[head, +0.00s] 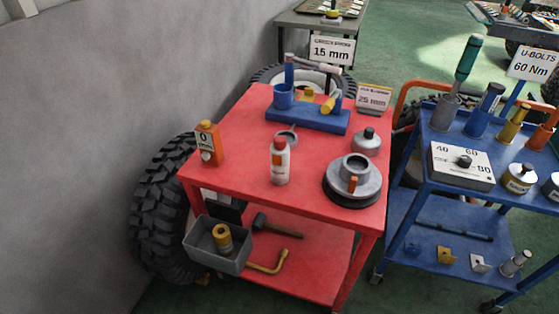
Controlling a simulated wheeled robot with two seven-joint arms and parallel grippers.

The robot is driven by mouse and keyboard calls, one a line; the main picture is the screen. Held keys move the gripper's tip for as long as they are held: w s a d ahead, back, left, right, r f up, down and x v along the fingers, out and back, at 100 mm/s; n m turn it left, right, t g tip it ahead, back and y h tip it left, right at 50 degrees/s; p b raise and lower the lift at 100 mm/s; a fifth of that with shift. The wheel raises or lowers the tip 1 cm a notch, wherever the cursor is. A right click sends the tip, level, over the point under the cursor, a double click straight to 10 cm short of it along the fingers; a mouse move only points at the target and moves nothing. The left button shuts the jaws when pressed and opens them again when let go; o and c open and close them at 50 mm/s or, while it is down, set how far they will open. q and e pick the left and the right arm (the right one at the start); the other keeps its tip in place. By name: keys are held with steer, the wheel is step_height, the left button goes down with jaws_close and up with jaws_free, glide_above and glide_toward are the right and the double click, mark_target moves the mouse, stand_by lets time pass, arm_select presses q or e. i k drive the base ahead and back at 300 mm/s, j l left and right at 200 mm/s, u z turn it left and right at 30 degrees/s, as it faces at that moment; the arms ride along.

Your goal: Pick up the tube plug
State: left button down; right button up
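No part is plainly marked as the tube plug, and I cannot tell for certain which one it is. On the red cart top (235,130) stands a white bottle with an orange-red cap (280,160). To its right is a round grey metal part with a small orange piece (353,185) at its front, on a dark disc. A grey lidded pot (366,141) stands behind that. A blue fixture (300,120) at the back carries a blue cup, an upright post and a yellow piece. Neither of my grippers is in view.
An orange container (208,143) stands at the cart's left edge. The lower shelf holds a grey bin (217,246) and a hammer (275,228). A blue cart (440,205) with tools stands close on the right. Tyres and a grey wall flank the left.

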mark_target(280, 141)
steer(key=i+l+u, duration=0.2)
steer(key=l+u, duration=0.2)
steer(key=l, duration=0.55)
steer(key=l+u, duration=0.45)
steer(key=l, duration=0.5)
